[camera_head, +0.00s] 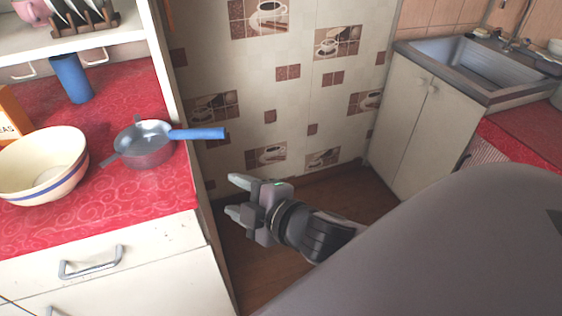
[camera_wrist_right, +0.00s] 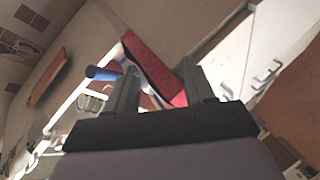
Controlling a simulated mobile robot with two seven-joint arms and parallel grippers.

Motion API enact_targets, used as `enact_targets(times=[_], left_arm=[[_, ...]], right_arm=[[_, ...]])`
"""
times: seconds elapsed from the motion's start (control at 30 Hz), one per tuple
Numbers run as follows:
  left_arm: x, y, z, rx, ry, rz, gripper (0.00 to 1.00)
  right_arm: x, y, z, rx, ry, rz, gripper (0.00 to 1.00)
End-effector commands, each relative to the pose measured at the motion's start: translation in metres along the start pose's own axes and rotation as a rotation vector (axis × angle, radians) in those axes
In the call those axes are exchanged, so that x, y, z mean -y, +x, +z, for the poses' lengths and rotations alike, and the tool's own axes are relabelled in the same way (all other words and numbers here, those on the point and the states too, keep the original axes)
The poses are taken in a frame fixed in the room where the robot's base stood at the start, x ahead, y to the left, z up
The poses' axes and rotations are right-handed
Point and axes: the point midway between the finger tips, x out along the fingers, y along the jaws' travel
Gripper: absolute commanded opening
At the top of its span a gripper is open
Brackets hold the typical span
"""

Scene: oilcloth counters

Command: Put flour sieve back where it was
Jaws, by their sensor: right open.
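The flour sieve (camera_head: 146,155), a grey metal bowl with a blue handle (camera_head: 197,134), rests on the red oilcloth counter (camera_head: 120,205) in the head view. Its handle points right and reaches past the counter's right edge. My right gripper (camera_head: 233,196) is open and empty, to the right of the counter and below and right of the handle. In the right wrist view, the two fingers (camera_wrist_right: 160,85) stand apart, with a blue handle (camera_wrist_right: 103,73) beyond the left one. The sieve's bowl is largely hidden there. My left gripper is not in view.
A cream bowl with a blue stripe (camera_head: 42,166) stands left of the sieve. A blue cylinder (camera_head: 71,78) stands behind, and an orange box (camera_head: 12,118) at the left edge. A sink cabinet (camera_head: 424,125) is at the right. Floor shows between the counters.

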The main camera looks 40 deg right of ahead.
Motion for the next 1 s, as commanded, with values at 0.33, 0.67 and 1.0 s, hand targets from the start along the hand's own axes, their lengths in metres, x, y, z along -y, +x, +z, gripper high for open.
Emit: enact_targets(times=[0.33, 0.67, 1.0], left_arm=[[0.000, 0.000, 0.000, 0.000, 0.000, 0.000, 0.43], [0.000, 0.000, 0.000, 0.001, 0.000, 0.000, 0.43], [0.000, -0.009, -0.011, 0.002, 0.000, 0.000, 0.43]], right_arm=[[0.173, -0.017, 0.095, 0.193, 0.828, -0.196, 0.54], [0.216, -0.043, 0.124, 0.279, 1.046, -0.176, 0.54], [0.203, -0.047, 0.116, 0.277, 1.040, -0.177, 0.54]])
